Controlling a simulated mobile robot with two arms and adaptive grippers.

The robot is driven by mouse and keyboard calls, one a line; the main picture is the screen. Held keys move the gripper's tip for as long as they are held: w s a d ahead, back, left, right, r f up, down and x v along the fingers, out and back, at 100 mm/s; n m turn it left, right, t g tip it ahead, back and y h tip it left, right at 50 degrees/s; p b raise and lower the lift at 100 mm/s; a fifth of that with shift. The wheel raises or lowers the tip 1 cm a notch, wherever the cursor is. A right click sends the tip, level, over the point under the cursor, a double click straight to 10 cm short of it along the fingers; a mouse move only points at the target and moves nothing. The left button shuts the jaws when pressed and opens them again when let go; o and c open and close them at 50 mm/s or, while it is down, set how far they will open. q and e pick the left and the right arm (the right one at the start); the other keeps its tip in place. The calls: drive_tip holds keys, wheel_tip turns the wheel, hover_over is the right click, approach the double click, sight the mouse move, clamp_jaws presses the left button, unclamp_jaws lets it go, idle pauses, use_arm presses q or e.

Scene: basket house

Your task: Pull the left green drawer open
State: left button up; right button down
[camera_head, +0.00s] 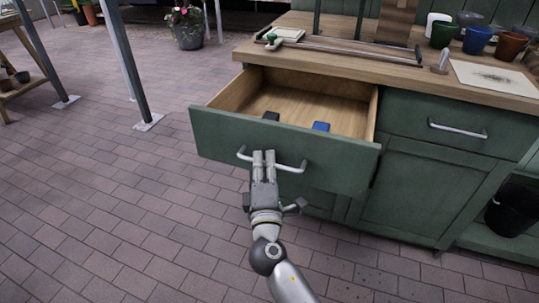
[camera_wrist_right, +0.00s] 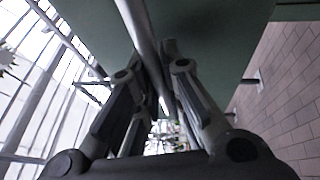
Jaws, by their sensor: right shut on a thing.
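The left green drawer (camera_head: 225,135) is pulled well out from the wooden-topped cabinet, and its inside shows in the head view. A dark item (camera_head: 271,116) and a blue item (camera_head: 321,127) lie in it near the front panel. My right gripper (camera_head: 264,158) is at the drawer's silver bar handle (camera_head: 290,168), shut on it. The right wrist view shows the handle bar (camera_wrist_right: 138,30) running between the two fingers, with the green drawer front (camera_wrist_right: 210,60) behind. My left gripper is not in view.
The right drawer (camera_head: 450,122) is closed. Pots, including a blue pot (camera_head: 477,40), and a tray stand on the worktop (camera_head: 420,75). A black bucket (camera_head: 511,210) sits at the right. The brick floor (camera_head: 100,200) to the left and front is clear.

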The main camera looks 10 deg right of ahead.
drive_tip(key=shift+s+a, duration=0.2)
drive_tip(key=shift+s, duration=0.1)
drive_tip(key=c, duration=1.8)
unclamp_jaws()
drive_tip(key=v, duration=1.2)
drive_tip(key=shift+f, duration=0.1)
